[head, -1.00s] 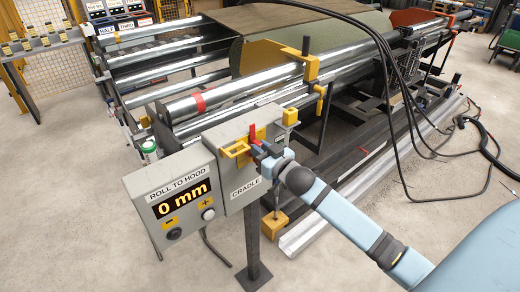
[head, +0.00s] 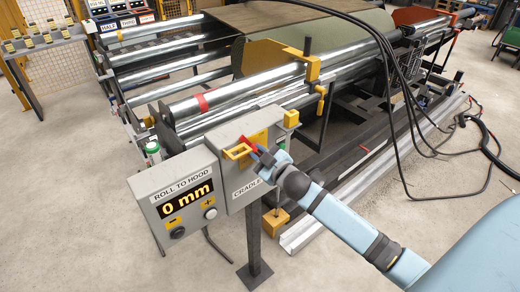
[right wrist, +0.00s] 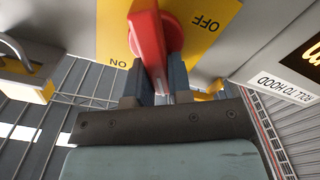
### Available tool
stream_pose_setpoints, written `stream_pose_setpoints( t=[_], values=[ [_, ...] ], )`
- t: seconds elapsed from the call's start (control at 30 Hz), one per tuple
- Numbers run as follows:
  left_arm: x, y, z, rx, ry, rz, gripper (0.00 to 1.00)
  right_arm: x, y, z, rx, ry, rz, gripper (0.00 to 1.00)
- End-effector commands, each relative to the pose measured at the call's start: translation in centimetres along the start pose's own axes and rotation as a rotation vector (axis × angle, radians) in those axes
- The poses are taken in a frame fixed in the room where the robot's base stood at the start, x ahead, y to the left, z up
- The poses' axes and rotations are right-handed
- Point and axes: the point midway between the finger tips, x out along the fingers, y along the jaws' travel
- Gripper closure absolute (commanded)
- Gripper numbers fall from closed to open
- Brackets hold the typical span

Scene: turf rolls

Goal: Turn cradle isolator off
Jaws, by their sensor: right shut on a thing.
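The cradle isolator is a red handle (head: 248,143) on a yellow plate (right wrist: 190,45), mounted on the grey box labelled CRADLE (head: 236,178). My right gripper (head: 262,154) is at the front of this box, shut on the red handle. In the right wrist view the two fingers of this gripper (right wrist: 154,88) stand on either side of the handle (right wrist: 148,40). The words ON and OFF show upside down on the plate there. The handle leans in the head view; I cannot tell its exact setting. My left gripper is not in view.
The ROLL TO HOOD display box (head: 180,200) reads 0 mm and adjoins the CRADLE box. Steel rollers (head: 245,90) lie behind. Black cables (head: 398,130) hang at the right.

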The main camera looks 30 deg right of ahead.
Motion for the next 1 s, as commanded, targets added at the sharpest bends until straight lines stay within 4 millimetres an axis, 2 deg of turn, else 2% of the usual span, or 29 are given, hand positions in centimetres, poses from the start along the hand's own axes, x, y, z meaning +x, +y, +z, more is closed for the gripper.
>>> stream_pose_setpoints(
  t=[0.6, 1.0],
  values=[
    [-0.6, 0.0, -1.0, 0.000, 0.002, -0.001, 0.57, 0.0, -1.1, 0.3, -0.586, 0.001, 0.000, 1.00],
    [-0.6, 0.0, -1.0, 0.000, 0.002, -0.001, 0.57, 0.0, -1.6, 0.7, -0.892, 0.001, 0.000, 1.00]
  ],
)
